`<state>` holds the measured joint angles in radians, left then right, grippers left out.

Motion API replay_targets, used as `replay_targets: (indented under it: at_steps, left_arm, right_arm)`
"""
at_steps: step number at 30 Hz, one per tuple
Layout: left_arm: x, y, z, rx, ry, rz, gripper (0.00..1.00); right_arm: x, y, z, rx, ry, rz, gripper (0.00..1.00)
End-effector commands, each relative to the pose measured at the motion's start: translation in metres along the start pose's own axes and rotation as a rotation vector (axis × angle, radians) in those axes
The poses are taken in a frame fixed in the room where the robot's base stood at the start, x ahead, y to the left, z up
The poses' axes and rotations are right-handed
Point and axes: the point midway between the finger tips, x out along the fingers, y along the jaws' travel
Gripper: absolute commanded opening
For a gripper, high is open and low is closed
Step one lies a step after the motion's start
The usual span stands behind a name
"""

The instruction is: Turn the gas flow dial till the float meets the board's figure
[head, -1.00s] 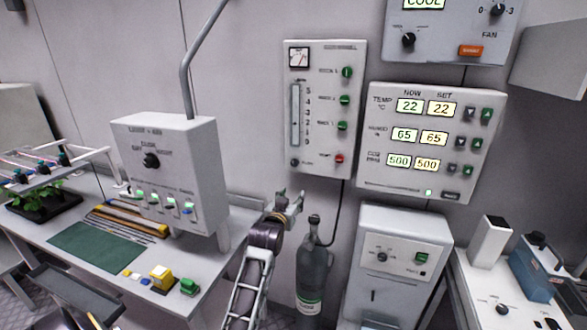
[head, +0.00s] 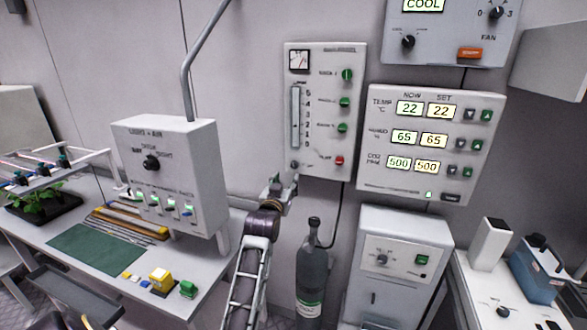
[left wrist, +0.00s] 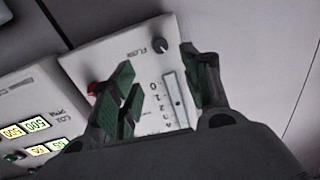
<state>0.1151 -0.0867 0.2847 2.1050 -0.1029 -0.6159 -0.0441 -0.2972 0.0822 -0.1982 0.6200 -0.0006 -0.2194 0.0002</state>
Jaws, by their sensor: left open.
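The gas panel (head: 326,150) is a white box on the wall with a pressure gauge, green knobs and a red button. Its flow dial (head: 295,164) is a small dark knob at the lower left, under the upright flow tube (head: 296,115) with its number scale. My left gripper (head: 284,182) is open just below the dial, apart from it. In the left wrist view the dial (left wrist: 160,46) lies beyond the gap between the open fingers (left wrist: 160,62). A small dark spot shows in the tube (left wrist: 177,101); I cannot tell its reading. No board with a figure is readable.
A climate display (head: 430,145) hangs right of the panel. A grey gas bottle (head: 310,275) stands below it, beside a white cabinet (head: 400,255). A light control box (head: 168,175) and bench (head: 95,250) are at left. The wall between box and panel is clear.

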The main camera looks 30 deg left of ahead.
Motion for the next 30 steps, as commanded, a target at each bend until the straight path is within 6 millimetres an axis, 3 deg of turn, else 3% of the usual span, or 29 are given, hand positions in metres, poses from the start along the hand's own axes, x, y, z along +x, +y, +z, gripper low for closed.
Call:
replay_targets:
  at_steps: [8, 30]
  left_arm:
    - [0.026, 0.0, -0.001, 0.0, 0.0, 0.0, 0.48]
    - [0.092, -0.001, -0.001, 0.0, 0.0, -0.001, 0.48]
  right_arm:
    - [-0.004, -0.009, -0.002, 0.002, 0.001, -0.009, 0.4]
    - [-0.013, 0.0, 0.002, -0.002, -0.004, 0.0, 0.4]
